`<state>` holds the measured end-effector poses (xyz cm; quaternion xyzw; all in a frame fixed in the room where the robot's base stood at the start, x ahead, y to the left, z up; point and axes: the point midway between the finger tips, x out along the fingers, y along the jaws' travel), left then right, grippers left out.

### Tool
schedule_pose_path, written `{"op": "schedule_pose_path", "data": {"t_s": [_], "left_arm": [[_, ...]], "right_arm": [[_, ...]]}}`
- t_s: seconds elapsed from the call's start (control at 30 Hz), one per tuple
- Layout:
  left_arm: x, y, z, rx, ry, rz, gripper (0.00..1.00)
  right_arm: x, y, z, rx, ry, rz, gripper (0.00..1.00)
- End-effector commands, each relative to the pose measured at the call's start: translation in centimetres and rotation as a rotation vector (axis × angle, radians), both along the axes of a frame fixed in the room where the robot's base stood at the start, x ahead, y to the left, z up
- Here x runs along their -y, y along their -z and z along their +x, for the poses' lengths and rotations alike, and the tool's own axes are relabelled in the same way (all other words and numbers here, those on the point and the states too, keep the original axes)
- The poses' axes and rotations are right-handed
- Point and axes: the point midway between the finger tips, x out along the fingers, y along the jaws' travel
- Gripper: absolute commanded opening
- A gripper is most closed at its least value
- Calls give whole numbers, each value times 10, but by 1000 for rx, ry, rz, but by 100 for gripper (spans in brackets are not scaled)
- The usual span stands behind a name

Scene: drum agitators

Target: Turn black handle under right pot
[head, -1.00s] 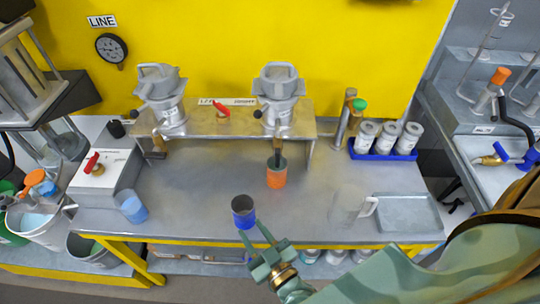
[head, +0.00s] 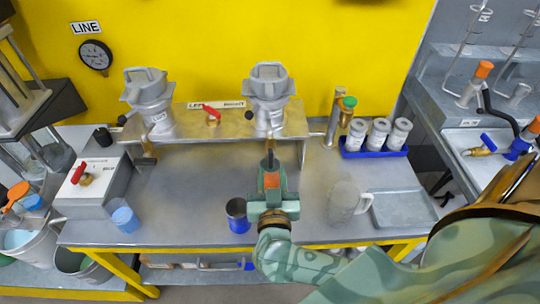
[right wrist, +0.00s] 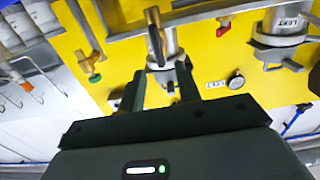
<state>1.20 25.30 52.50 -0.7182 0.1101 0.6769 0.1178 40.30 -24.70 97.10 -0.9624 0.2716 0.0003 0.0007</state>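The right pot (head: 268,95) is a grey metal vessel set in the metal shelf in front of the yellow wall. The black handle (head: 270,158) hangs under it as a short dark upright piece. An orange cup (head: 270,180) stands below it, partly hidden by my right gripper. My right gripper (head: 268,180) points toward the handle with its fingers apart. In the right wrist view, the open fingers (right wrist: 161,88) lie either side of the pot's lower end, with a brass and dark lever (right wrist: 156,37) ahead of them. Contact cannot be told. My left gripper is out of view.
The left pot (head: 148,100) and a red valve handle (head: 211,112) are on the shelf (head: 225,122). A dark-blue cup (head: 237,214) stands just left of my right gripper. A clear jug (head: 344,203) and grey tray (head: 402,208) are to the right. A blue rack (head: 375,153) holds several canisters.

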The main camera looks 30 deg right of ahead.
Motion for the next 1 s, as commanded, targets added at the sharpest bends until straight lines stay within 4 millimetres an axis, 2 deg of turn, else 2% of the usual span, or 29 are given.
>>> {"op": "schedule_pose_path", "data": {"t_s": [0.1,0.3,0.47,0.73,0.8,0.87,1.0], "left_arm": [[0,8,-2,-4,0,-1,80],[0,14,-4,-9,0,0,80],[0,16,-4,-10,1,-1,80],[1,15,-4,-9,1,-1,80],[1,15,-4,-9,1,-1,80],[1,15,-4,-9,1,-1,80],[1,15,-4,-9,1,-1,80]], "right_arm": [[15,2,25,2,1,-4,34],[32,1,53,1,0,-4,34],[38,1,62,0,0,-1,34],[39,0,62,-1,0,-1,34],[38,0,62,-1,0,-1,14],[38,0,62,-1,0,-1,0],[38,0,62,-1,0,-1,0]]}}
